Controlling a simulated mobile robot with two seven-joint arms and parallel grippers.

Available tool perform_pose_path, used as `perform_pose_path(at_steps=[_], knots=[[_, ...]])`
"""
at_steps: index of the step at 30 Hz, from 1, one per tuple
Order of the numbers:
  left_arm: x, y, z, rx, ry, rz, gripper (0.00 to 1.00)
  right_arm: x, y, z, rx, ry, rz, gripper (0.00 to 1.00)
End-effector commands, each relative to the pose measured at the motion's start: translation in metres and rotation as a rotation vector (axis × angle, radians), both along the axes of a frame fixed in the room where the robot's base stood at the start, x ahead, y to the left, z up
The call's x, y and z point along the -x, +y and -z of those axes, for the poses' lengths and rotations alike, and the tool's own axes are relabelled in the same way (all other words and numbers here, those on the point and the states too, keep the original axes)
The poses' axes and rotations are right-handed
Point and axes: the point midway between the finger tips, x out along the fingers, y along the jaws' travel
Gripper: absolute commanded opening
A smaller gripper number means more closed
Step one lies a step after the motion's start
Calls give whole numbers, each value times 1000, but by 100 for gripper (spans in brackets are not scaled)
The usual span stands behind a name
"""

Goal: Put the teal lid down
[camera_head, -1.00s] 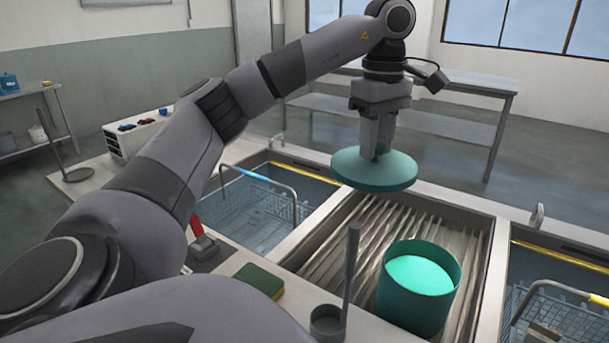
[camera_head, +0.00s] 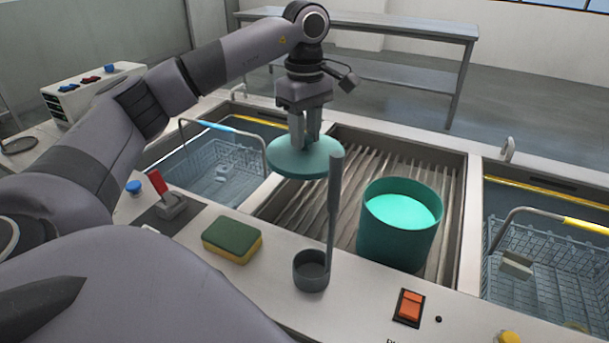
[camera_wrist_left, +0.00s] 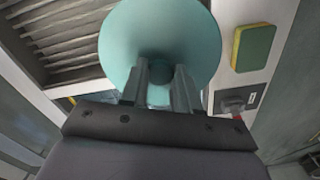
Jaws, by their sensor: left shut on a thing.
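The teal lid (camera_head: 306,160) is a round disc held roughly level by my left gripper (camera_head: 305,138). The gripper points down and is shut on the lid's knob. The lid hangs above the left part of the ribbed drainer, near the edge of the left basin. It also shows in the left wrist view (camera_wrist_left: 160,40), where the fingers (camera_wrist_left: 160,85) close on the middle of it. The teal pot (camera_head: 398,230) stands open on the drainer to the right of the lid, with a bright teal inside. My right gripper is not seen.
The ribbed drainer (camera_head: 320,203) has bare room left of the pot. A wire basket (camera_head: 228,172) sits in the left basin, another (camera_head: 535,290) in the right. A grey cup with an upright rod (camera_head: 312,270), a sponge (camera_head: 232,240) and a red-handled lever (camera_head: 165,195) line the front ledge.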

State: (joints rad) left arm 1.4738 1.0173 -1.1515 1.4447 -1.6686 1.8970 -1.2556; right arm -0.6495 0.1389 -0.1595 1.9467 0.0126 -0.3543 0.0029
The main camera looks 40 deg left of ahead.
Motion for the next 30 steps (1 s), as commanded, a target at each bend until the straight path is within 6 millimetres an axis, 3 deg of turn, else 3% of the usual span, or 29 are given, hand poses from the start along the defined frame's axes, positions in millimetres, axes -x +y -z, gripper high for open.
perform_pose_path(at_steps=[4,11,18,30], knots=[[1,0,33,0,3,0,0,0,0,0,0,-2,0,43],[0,0,54,0,1,-1,0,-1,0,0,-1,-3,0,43],[1,0,88,0,2,0,0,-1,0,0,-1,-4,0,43],[0,0,95,1,-1,0,0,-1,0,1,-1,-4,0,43]])
